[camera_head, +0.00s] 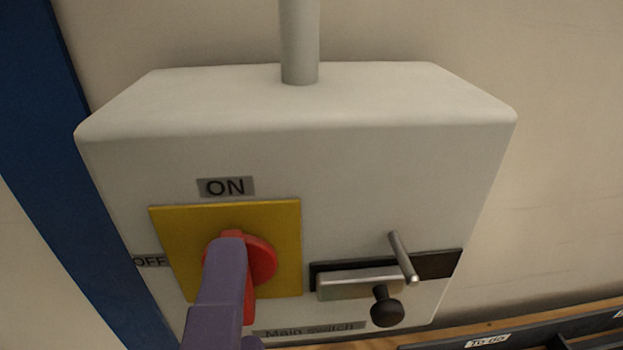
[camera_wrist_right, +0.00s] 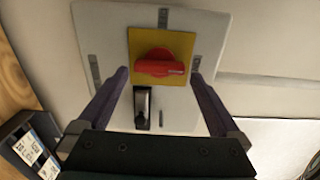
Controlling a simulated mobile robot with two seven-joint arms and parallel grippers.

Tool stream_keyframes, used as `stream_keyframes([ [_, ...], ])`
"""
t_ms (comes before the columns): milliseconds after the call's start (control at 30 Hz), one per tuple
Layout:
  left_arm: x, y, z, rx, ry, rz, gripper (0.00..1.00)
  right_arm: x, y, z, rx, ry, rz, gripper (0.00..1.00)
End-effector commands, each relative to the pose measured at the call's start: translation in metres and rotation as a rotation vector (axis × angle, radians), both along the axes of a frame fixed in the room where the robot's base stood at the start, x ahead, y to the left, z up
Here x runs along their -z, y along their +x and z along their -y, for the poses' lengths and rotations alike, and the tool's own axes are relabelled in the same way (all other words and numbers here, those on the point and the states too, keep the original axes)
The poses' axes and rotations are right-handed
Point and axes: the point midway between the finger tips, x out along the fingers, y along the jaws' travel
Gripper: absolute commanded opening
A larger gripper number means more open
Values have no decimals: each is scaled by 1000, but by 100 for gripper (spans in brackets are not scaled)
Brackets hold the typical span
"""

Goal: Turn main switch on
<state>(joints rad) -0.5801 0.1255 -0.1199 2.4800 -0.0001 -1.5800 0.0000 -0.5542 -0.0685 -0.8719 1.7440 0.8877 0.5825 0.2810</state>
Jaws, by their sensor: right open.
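The main switch is a red rotary knob (camera_head: 262,262) on a yellow square plate (camera_head: 285,220), on the front of a white wall box (camera_head: 350,180). An ON label (camera_head: 226,187) sits above the plate, and an OFF label is at its left. My right gripper (camera_head: 236,290) is at the knob, with a purple finger covering part of it. In the right wrist view the knob (camera_wrist_right: 158,67) lies between the two open fingertips (camera_wrist_right: 160,77), its grip running roughly from one finger toward the other. Contact cannot be told. My left gripper is not in view.
A metal latch (camera_head: 358,284) with a black knob (camera_head: 386,308) and a protruding rod (camera_head: 402,257) are to the right of the plate. A grey pipe (camera_head: 299,40) rises from the box. A dark tray (camera_head: 540,332) lies at lower right.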

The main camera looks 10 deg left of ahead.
Motion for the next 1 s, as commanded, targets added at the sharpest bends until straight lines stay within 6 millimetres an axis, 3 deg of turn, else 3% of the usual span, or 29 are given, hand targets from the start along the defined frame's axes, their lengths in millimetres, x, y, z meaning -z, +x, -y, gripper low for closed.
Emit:
stream_keyframes([
  [200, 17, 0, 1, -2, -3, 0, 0, 4, -45, 12, -3, 0, -3, 100],
  [400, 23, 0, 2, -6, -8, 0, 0, 2, -67, 19, -1, 1, 0, 100],
  [1000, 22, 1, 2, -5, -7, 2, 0, 0, -71, 20, -1, 1, 0, 100],
])
